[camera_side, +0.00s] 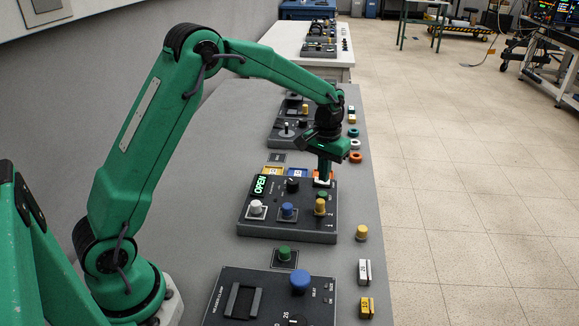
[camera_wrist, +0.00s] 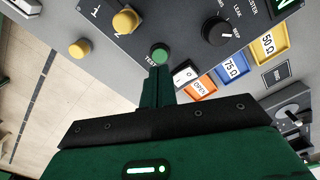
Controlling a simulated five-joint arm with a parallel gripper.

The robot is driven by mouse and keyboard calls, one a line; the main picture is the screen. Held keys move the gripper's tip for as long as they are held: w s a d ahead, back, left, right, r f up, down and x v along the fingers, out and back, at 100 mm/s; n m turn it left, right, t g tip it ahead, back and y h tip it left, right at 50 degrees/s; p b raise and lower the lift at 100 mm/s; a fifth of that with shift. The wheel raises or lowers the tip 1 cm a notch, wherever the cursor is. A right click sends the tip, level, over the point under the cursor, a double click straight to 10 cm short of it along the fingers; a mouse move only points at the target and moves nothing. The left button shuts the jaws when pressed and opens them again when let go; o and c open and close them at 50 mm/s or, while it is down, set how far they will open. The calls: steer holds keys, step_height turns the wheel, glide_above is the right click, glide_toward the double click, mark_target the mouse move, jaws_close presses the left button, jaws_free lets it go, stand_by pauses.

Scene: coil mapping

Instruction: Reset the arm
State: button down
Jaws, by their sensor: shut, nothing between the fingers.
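My green arm reaches over the grey bench, and my gripper (camera_side: 323,181) points down at the far right corner of a dark panel (camera_side: 285,231). The jaws are shut and empty. In the wrist view the fingertips (camera_wrist: 157,72) are close to the green TEST button (camera_wrist: 160,53) and the white rocker switch (camera_wrist: 185,74); whether they touch either cannot be told. The panel's display (camera_side: 260,184) reads OPEN in green. A black selector knob (camera_side: 292,184) is beside it.
Yellow (camera_wrist: 266,43), blue (camera_wrist: 233,67) and orange (camera_wrist: 201,88) tiles lie behind the panel. A loose yellow plug (camera_side: 361,232) and two blocks (camera_side: 365,272) lie along the bench's right edge. A nearer panel (camera_side: 262,297) has a blue knob (camera_side: 300,281).

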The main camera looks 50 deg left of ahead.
steer(key=shift+r, duration=0.85)
steer(key=shift+s+r, duration=0.1)
steer(key=shift+r, duration=0.05)
steer(key=shift+s+r, duration=0.1)
steer(key=shift+r, duration=0.2)
steer(key=s+d+r+m+t, duration=0.1)
steer(key=s+r+t, duration=0.1)
steer(key=s+r, duration=0.65)
steer(key=s+d+r+m+t, duration=0.15)
steer(key=s+r, duration=0.45)
steer(key=s, duration=0.6)
steer(key=s+f+t, duration=0.2)
steer(key=s, duration=0.6)
steer(key=shift+s, duration=0.15)
